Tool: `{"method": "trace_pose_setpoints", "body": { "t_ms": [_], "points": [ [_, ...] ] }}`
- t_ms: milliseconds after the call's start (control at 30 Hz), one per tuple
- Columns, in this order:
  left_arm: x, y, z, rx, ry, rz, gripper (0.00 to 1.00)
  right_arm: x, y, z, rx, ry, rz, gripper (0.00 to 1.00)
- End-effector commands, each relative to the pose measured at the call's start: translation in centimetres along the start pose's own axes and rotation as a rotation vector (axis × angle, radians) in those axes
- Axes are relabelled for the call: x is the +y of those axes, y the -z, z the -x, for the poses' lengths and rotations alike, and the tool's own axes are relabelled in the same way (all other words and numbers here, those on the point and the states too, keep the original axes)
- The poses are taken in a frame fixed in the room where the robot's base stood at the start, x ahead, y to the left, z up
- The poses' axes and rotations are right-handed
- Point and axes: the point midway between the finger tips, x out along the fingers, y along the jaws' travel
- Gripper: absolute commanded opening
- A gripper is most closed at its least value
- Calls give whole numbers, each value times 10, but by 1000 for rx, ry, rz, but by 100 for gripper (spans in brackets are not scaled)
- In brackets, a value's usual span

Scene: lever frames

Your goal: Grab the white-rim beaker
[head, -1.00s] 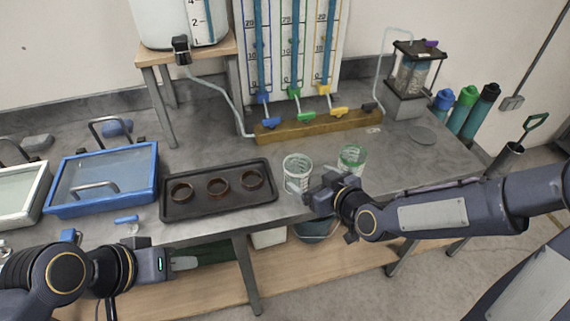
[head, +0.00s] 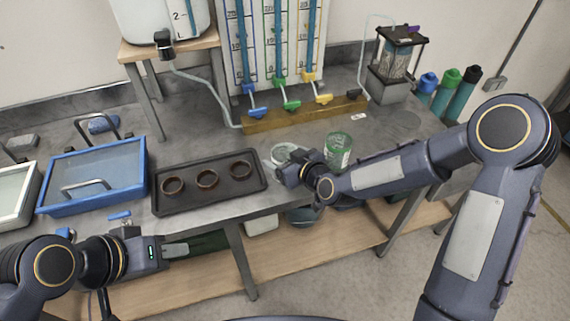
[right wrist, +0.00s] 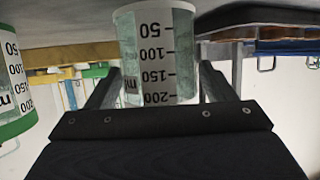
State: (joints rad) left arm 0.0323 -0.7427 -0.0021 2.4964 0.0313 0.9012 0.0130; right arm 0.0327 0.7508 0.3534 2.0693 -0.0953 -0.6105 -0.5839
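The white-rim beaker (head: 284,152) stands near the front edge of the bench, partly hidden behind my right gripper (head: 287,174). In the right wrist view the beaker (right wrist: 158,50), clear with black graduations, shows upside down between the two fingers. My right gripper (right wrist: 157,90) is open, with a finger on each side of the beaker and small gaps visible. A green-rim beaker (head: 338,150) stands to its right; it also shows in the right wrist view (right wrist: 14,85). My left gripper (head: 176,250) is low at the left, away from the beakers; its finger opening is unclear.
A black tray (head: 215,198) with three brown rings lies left of the beakers. A blue-framed box (head: 95,178) stands further left. Behind are a wooden valve block (head: 300,115) and a pump-like device (head: 395,65). Some bench right of the green-rim beaker is clear.

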Motion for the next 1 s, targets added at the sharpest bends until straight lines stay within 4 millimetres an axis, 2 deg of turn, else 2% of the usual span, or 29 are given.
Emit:
{"method": "trace_pose_setpoints", "body": {
  "t_ms": [33,300,567,767,867,1000],
  "points": [
    [0,0,0,0,0,0,36,0,0,0,0,0,0,70],
    [0,0,0,0,0,0,36,0,0,0,0,0,0,36],
    [0,0,0,0,0,0,36,0,2,1,1,0,0,36],
    [0,0,0,0,0,0,36,0,17,6,4,-2,3,36],
    [-1,-1,-1,0,0,0,36,0,34,14,6,-2,3,36],
    [-3,-3,-6,0,0,0,36,-1,50,50,8,-4,5,36]
  ]
}}
